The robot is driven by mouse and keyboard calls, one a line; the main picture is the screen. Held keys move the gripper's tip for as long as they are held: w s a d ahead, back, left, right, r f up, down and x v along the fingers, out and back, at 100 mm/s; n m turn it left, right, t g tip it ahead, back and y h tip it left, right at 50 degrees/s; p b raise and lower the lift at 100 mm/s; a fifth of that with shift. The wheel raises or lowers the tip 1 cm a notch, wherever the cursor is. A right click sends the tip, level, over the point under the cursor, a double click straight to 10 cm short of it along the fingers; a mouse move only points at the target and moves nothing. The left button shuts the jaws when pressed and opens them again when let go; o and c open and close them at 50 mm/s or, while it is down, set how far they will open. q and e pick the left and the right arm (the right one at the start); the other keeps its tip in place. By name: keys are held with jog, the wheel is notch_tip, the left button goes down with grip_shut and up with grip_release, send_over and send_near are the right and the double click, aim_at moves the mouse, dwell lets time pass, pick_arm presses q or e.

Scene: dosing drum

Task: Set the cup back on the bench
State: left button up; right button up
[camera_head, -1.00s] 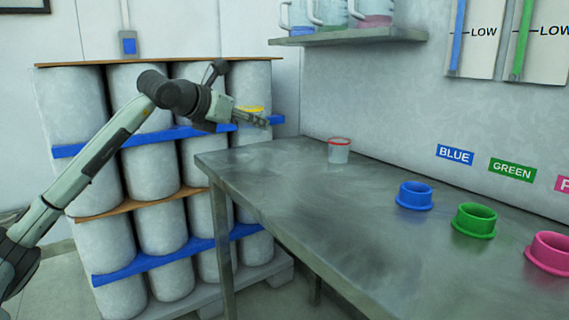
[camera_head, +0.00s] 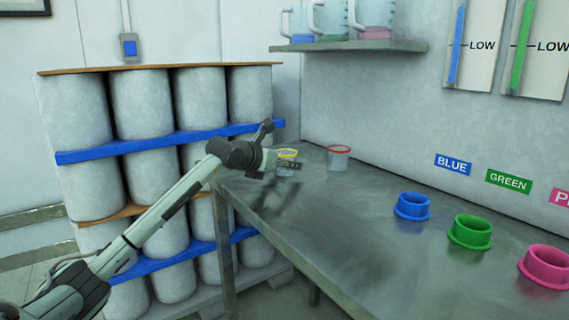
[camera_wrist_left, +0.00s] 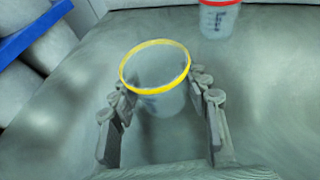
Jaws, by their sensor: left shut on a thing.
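A clear cup with a yellow rim (camera_head: 287,153) is held by my left gripper (camera_head: 285,164) at the far left end of the grey bench (camera_head: 330,210). In the left wrist view the yellow-rimmed cup (camera_wrist_left: 156,70) sits upright between the two fingers of my left gripper (camera_wrist_left: 160,112), which are shut on it. I cannot tell whether its base touches the bench top. My right gripper is not in view.
A red-rimmed clear cup (camera_head: 339,157) stands on the bench just right of the held cup. Blue (camera_head: 412,206), green (camera_head: 470,232) and pink (camera_head: 545,266) rings sit further right. Stacked drums (camera_head: 145,100) stand left of the bench. A shelf (camera_head: 350,46) with jugs hangs above.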

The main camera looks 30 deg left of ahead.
pick_arm(q)
jog(key=shift+f, duration=0.15)
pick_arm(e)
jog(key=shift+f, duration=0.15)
pick_arm(q)
jog(key=o, duration=1.2)
jog(key=shift+c, duration=0.2)
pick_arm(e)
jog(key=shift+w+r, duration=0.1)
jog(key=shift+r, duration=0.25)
pick_arm(q)
jog(key=shift+r, duration=0.2)
jog(key=v, duration=0.2)
jog(key=shift+s+f+b, duration=0.1)
jog(key=shift+s+b, duration=0.25)
jog(key=shift+s, duration=0.05)
jog(key=b+v, duration=0.1)
jog(key=v, duration=0.7)
jog(key=shift+b, duration=0.35)
jog(key=shift+s+r, duration=0.35)
jog(key=shift+s, duration=0.25)
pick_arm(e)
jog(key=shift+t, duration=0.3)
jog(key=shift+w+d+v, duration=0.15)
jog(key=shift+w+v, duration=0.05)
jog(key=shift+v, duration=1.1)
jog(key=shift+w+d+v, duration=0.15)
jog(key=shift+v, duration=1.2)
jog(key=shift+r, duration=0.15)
